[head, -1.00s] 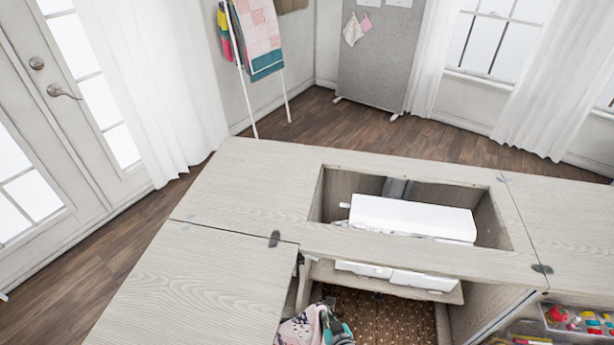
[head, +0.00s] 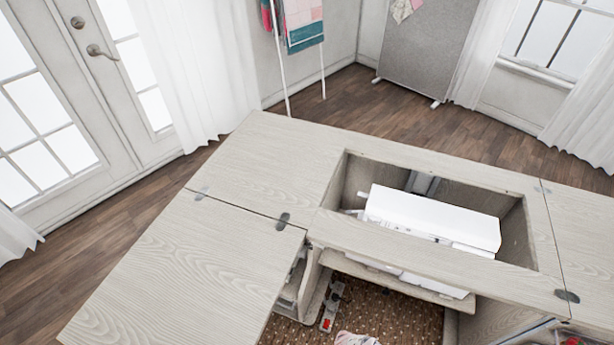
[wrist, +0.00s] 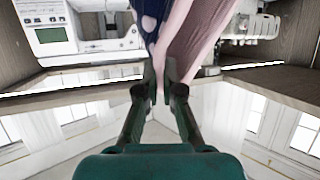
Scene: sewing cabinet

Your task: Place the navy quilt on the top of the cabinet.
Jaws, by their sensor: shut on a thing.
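The cabinet (head: 150,270) has a pale wood-grain top, and its left leaf and the area around the machine opening are bare. In the wrist view, my gripper (wrist: 162,82) is shut on the navy quilt (wrist: 150,14), which hangs in folds with a dark patterned face and a pink face (wrist: 197,38). Most of the quilt is outside that view. In the head view, a small bit of pale pinkish cloth (head: 355,339) shows at the bottom edge; I cannot tell whether it is the same quilt. My gripper does not show there.
A white sewing machine (head: 430,218) sits in the recessed opening of the top. A small grey thing with a red spot (head: 331,306) lies on the brown dotted floor mat (head: 405,318). A rack with a quilt (head: 303,22) stands behind, with open wood floor between.

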